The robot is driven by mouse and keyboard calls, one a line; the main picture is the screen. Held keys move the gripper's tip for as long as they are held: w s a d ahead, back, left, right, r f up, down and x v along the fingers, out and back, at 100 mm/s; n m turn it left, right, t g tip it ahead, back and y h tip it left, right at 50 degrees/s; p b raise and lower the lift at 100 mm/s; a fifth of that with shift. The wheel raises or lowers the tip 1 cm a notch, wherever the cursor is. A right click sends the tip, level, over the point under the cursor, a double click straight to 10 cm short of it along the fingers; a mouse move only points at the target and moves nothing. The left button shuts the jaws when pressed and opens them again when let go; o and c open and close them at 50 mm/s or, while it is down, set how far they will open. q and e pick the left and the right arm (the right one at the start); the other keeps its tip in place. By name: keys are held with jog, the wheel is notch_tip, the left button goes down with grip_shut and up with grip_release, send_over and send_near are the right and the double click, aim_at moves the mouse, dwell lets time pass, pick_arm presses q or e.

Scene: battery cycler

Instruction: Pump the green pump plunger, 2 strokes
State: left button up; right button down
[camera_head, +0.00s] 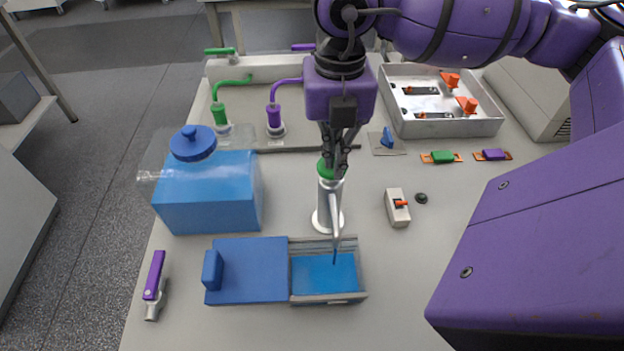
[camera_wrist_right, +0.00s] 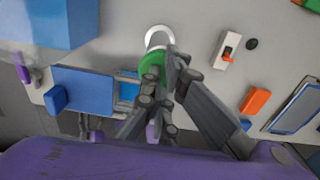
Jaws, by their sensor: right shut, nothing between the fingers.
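The green pump plunger (camera_head: 324,171) tops a white pump with a round base (camera_head: 327,219) and a thin spout. The pump stands upright on the table. My right gripper (camera_head: 336,168) is shut and empty, pointing down right at the plunger's top. In the right wrist view the shut fingers (camera_wrist_right: 172,70) overlap the green plunger (camera_wrist_right: 152,66), and the pump's white base (camera_wrist_right: 158,36) shows beyond. I cannot tell whether the fingertips touch the plunger. The spout hangs over a blue-floored tray (camera_head: 325,272). My left gripper is not in view.
A blue sliding lid (camera_head: 248,270) lies left of the tray, and a blue tank (camera_head: 208,192) stands behind it. A white rocker switch (camera_head: 397,207) is right of the pump. A metal tray (camera_head: 440,122) with orange clamps sits at the back right.

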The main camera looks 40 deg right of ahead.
jog(key=shift+f+b, duration=0.3)
jog(key=shift+f, duration=0.2)
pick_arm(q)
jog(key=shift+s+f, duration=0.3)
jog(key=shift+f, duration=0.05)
pick_arm(e)
jog(key=shift+r, duration=0.1)
jog(key=shift+r+p, duration=1.05)
jog(key=shift+r, duration=0.6)
jog(key=shift+r+p, duration=0.45)
jog(key=shift+r, duration=0.3)
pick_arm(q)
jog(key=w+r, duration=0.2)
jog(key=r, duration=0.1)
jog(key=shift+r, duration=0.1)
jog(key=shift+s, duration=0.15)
